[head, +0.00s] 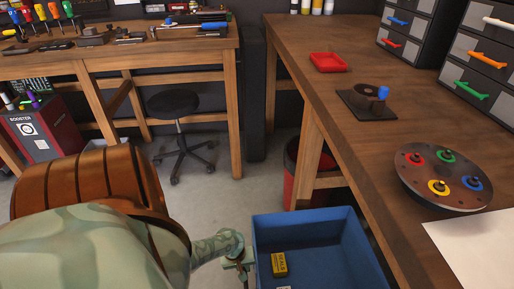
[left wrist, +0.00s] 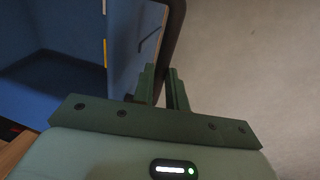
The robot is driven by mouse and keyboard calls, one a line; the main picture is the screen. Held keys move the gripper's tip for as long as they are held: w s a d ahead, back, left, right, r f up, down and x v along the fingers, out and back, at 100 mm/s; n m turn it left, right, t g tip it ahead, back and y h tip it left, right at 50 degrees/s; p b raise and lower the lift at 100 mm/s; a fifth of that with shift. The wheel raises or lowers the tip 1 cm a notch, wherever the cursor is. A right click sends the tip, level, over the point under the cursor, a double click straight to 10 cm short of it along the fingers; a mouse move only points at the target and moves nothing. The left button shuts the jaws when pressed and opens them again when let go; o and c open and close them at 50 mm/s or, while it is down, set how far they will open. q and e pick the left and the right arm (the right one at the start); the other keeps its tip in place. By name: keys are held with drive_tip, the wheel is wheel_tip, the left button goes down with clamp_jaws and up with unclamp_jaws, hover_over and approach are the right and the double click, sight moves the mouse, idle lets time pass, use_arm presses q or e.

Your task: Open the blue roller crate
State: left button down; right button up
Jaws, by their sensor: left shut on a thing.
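The blue roller crate (head: 262,240) stands low at the bottom centre of the head view, beside the right workbench. Its top is open, and a small yellow box marked SEALS (head: 279,264) lies inside. My left gripper (head: 246,272) is at the crate's left side. In the left wrist view its fingers (left wrist: 165,90) are closed about a dark bar (left wrist: 174,35) that runs along the edge of the blue wall (left wrist: 72,35). The crate's near end is cut off by the bottom of the head view. My right gripper is in neither view.
The right workbench (head: 300,38) carries a red tray (head: 328,62), a round plate with coloured rings (head: 440,180) and drawer units. A black stool (head: 173,103) and a dark red bin (head: 290,175) stand behind. Grey floor (head: 230,195) is clear left of the crate.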

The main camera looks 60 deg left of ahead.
use_arm(q)
drive_tip(key=s+a, duration=0.3)
drive_tip(key=s, duration=0.5)
drive_tip(key=s+a, duration=0.4)
drive_tip(key=s, duration=0.5)
drive_tip(key=shift+b, duration=0.45)
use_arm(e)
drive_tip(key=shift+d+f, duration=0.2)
use_arm(q)
drive_tip(key=c, duration=1.4)
unclamp_jaws()
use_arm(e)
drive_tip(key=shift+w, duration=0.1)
